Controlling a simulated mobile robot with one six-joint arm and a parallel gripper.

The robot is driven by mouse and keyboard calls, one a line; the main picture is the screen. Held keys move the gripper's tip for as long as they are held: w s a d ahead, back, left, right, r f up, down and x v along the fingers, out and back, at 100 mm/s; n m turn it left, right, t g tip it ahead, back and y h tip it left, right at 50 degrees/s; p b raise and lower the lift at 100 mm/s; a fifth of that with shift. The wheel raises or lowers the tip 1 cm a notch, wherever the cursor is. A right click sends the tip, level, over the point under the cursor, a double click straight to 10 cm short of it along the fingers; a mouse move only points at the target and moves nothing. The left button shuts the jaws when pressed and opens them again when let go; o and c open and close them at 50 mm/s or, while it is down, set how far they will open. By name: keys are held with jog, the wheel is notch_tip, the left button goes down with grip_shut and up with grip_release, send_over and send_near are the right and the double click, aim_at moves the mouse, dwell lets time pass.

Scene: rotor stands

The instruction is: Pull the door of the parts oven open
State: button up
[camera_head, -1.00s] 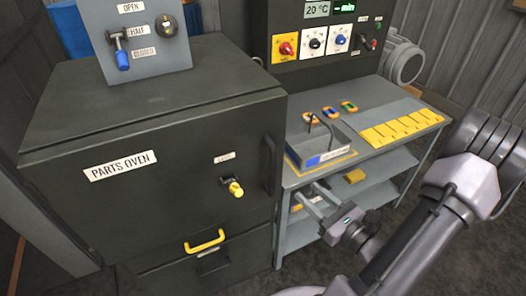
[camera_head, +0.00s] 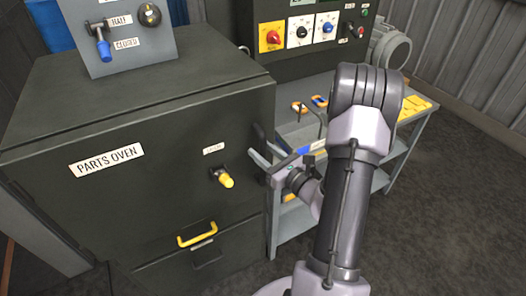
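The parts oven (camera_head: 50,108) is a dark box at left with a white PARTS OVEN label. Its front door (camera_head: 130,190) looks shut. A latch with a yellow grip (camera_head: 226,180) sits on the door under a small label. The dark vertical door handle (camera_head: 259,137) is at the door's right edge, its lower part hidden behind my gripper. My gripper (camera_head: 260,150) is at the handle, its two fingers spread apart and pointing toward it. I cannot tell whether the fingers touch the handle or are around it.
A yellow drawer handle (camera_head: 197,234) is below the door. A lever panel (camera_head: 118,32) stands on the oven. A grey bench (camera_head: 290,134) with a control panel behind it is at right, partly hidden by my arm. The floor (camera_head: 450,200) at right is clear.

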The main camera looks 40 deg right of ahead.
grip_shut()
dwell(1.2)
